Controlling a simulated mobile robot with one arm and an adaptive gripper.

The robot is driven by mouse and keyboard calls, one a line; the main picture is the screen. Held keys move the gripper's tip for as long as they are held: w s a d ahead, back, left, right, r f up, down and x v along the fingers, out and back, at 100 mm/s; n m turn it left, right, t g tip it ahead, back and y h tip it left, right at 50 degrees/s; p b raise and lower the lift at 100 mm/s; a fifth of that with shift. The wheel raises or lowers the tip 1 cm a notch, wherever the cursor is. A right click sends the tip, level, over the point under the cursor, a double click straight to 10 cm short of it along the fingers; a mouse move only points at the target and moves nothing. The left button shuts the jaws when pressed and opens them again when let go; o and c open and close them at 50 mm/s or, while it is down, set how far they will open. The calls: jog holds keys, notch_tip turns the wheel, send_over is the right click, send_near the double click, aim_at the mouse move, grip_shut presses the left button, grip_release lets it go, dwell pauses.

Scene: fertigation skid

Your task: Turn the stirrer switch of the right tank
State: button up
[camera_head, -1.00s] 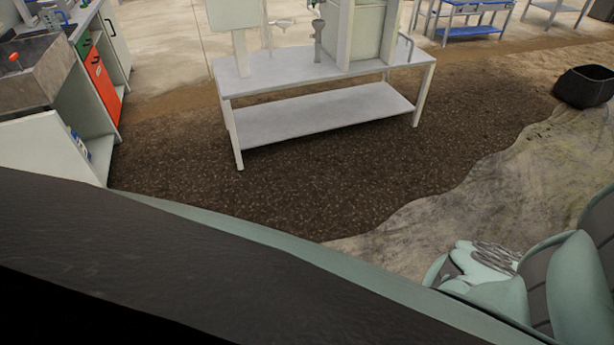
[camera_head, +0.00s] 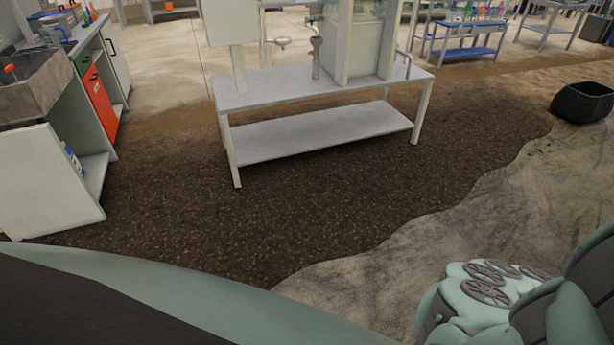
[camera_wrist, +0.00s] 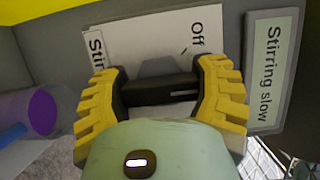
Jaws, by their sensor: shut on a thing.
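In the wrist view, my gripper (camera_wrist: 160,96) has its two yellow ribbed fingers closed on the stirrer switch (camera_wrist: 158,88). The switch has a black bar-shaped handle with a small light mark near its right end. The bar lies nearly level in the picture, between the fingers. Behind it is a white plate (camera_wrist: 150,37) with "Off" at upper right and a partly hidden word starting "Stir" at left. A pale green "Stirring slow" label (camera_wrist: 269,70) is to the right. The head view does not show my gripper, and I cannot tell which tank the switch belongs to.
A translucent cylinder with a purple end (camera_wrist: 42,110) is left of my gripper. In the head view, a white two-shelf table (camera_head: 320,88) carries tall equipment. A sink counter (camera_head: 35,85) is at left and a black bin (camera_head: 585,93) at right. Open floor lies between.

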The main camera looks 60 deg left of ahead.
jog(key=shift+w+a+f, duration=0.1)
jog(key=shift+w+a, duration=0.05)
jog(key=shift+w, duration=0.05)
jog(key=o, duration=1)
jog(key=shift+o, duration=0.9)
jog(key=s+a, duration=0.2)
jog(key=a, duration=0.9)
jog(key=shift+a, duration=0.4)
